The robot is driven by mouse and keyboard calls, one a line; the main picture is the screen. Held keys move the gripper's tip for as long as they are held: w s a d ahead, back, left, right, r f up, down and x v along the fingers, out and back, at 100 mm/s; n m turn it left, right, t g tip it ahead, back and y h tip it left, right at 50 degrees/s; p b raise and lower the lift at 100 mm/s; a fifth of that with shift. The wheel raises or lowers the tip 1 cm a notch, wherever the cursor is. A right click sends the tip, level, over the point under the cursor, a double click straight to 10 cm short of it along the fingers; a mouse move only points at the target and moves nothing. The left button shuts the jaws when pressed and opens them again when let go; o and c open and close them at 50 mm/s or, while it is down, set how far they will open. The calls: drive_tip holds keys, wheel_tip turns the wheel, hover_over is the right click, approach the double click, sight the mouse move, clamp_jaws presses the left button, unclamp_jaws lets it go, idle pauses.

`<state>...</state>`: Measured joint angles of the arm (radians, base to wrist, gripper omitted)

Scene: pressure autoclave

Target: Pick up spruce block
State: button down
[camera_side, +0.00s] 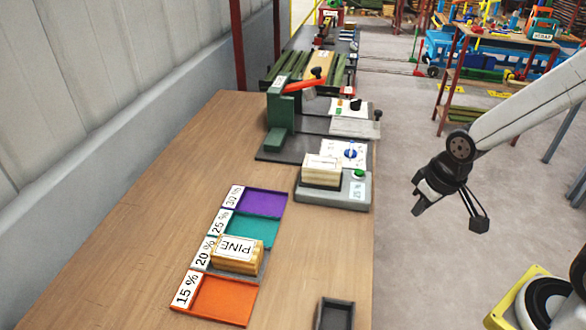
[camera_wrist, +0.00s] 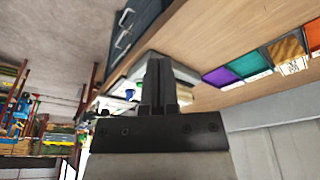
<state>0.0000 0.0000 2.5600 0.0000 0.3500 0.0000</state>
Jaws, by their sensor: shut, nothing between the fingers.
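My gripper (camera_side: 419,205) hangs in the air over the floor, to the right of the bench edge, apart from every block. In the wrist view its fingers (camera_wrist: 159,68) are together with nothing between them. A pale wooden block (camera_side: 322,171) lies on the grey device with a green button (camera_side: 332,196); I cannot read a spruce label on it. A wooden block labelled PINE (camera_side: 237,255) lies in the 20 % tray. In the wrist view the fingers cover part of the grey device.
Purple 30 % (camera_side: 262,203), teal 25 % (camera_side: 262,241) and orange 15 % (camera_side: 225,299) trays line the bench. A green press with a red lever (camera_side: 305,85) stands farther back. A dark open box (camera_side: 336,314) sits at the front edge. The bench's left side is clear.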

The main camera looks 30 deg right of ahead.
unclamp_jaws()
idle(0.3)
